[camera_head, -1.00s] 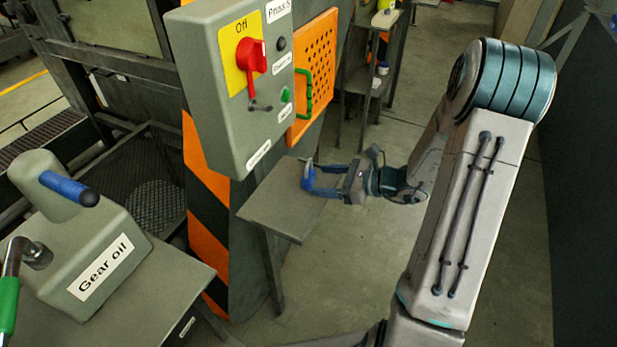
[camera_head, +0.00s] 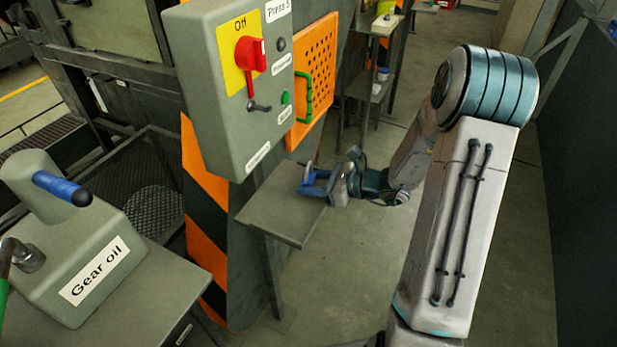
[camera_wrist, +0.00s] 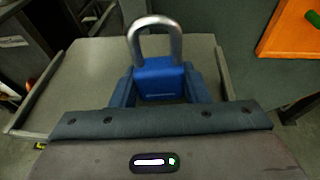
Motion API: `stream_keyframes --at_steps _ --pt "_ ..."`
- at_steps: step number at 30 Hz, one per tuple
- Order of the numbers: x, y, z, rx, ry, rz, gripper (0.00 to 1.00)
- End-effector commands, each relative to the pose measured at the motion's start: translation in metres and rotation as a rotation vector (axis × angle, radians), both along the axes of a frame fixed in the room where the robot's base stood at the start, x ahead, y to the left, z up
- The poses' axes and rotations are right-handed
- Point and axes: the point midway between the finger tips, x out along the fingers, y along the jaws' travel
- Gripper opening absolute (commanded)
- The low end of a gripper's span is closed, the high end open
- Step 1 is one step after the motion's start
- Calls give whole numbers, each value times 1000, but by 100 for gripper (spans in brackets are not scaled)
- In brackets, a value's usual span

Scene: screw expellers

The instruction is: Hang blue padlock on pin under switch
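The blue padlock (camera_wrist: 160,80), with a closed-looking silver shackle pointing up, is between the two fingers of my gripper (camera_wrist: 160,92) in the wrist view. The fingers press against both sides of its body. In the head view my gripper (camera_head: 313,183) and the small padlock (camera_head: 307,178) are over the grey side table (camera_head: 277,218); I cannot tell whether the padlock still touches the top. The red switch (camera_head: 251,54) is on a yellow plate marked Off on the grey control box (camera_head: 222,120). A dark metal pin (camera_head: 259,106) sticks out below the switch.
An orange perforated panel (camera_head: 318,75) with a green handle (camera_head: 304,98) stands beside the box, above the table. A Gear oil container (camera_head: 85,255) stands at the lower left. The floor around my arm is clear.

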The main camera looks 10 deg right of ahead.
Motion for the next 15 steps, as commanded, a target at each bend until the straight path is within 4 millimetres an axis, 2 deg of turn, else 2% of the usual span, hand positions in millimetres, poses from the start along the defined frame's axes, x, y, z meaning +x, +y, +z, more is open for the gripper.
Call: stream_keyframes --at_steps 15 --pt "-6 -9 21 1 -1 -1 22"
